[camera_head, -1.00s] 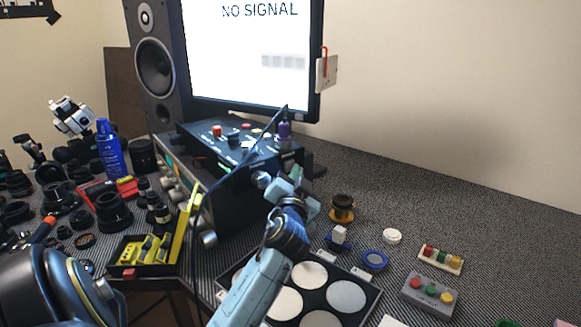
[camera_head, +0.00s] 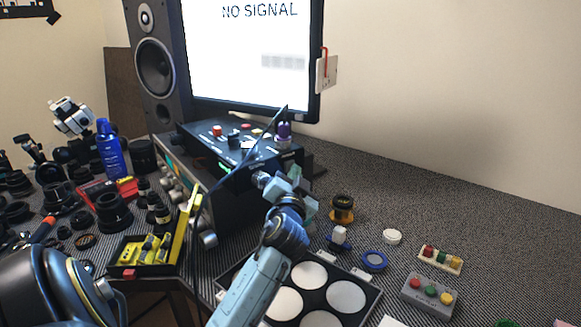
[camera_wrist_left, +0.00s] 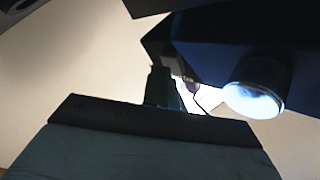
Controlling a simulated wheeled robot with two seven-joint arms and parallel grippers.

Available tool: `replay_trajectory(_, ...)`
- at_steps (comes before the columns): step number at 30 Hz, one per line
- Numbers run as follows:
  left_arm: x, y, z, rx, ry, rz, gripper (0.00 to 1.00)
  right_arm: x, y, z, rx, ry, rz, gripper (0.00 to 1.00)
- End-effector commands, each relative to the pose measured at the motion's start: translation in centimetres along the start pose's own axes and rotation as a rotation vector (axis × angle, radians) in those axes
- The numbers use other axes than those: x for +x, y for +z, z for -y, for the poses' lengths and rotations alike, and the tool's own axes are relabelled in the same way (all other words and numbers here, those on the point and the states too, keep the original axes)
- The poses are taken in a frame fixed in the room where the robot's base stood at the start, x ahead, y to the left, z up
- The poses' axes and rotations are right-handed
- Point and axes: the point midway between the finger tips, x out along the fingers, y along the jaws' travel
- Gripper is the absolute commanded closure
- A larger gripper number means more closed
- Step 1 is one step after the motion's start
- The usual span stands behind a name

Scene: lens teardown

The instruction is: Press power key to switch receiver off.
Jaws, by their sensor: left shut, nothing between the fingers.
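The receiver (camera_head: 232,207) is a dark box with silver knobs on its left-facing front, standing below the monitor. A green light shows near its upper edge. The power key cannot be made out. My left gripper (camera_head: 285,184) is shut and empty, near the right end of the receiver, and part of it is hidden by its own wrist. In the left wrist view a finger (camera_wrist_left: 163,88) points up beside a dark box with a bright silver round knob (camera_wrist_left: 254,90). Contact cannot be told. My right gripper is not in view.
A dark control panel (camera_head: 215,145) with coloured knobs sits on top, with a thin dark cable slanting across. A monitor (camera_head: 250,108) and speaker (camera_head: 155,100) stand behind. A tray of round discs (camera_head: 372,300) lies to the right of my forearm. Lenses crowd the left; the right rear table is clear.

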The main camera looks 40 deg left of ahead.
Motion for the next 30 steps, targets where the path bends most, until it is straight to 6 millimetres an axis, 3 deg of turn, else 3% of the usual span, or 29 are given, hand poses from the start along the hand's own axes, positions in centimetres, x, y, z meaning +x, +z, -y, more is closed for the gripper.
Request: replay_trajectory(30, -0.53, -0.37, -0.42, 0.001, 0.000, 0.000, 1.00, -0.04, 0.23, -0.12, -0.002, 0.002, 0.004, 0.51)
